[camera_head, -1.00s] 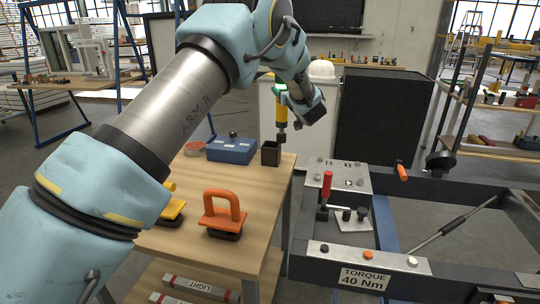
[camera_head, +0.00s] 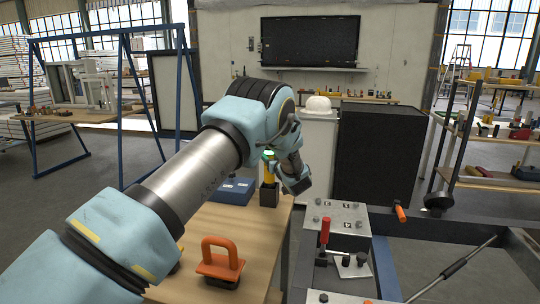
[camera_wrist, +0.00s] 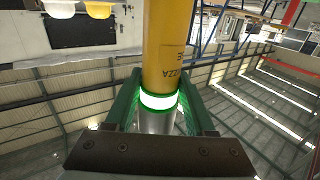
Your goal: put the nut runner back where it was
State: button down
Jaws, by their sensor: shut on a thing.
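The nut runner (camera_head: 268,173) is an upright yellow tool with a green-lit band. My gripper (camera_wrist: 160,108) is shut on it, with green fingers on both sides of the lit band in the wrist view. The yellow body (camera_wrist: 168,45) fills the middle of that view. In the head view, the tool's lower end meets the top of a black square holder (camera_head: 269,196) on the wooden table (camera_head: 250,222). The tip is hidden, and I cannot tell how deep it sits.
An orange-handled tool (camera_head: 220,262) sits nearer on the table. To the right is a dark frame with a metal plate (camera_head: 338,215) and a red-handled clamp (camera_head: 324,233). A black cabinet (camera_head: 378,152) stands behind.

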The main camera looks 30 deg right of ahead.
jog(key=shift+f, duration=0.2)
jog(key=shift+c, duration=1.2)
grip_release()
jog(key=shift+s, duration=0.15)
jog(key=s+a+b, duration=0.2)
jog(key=s+b, duration=0.2)
jog(key=s, duration=0.7)
jog(key=shift+s, duration=0.3)
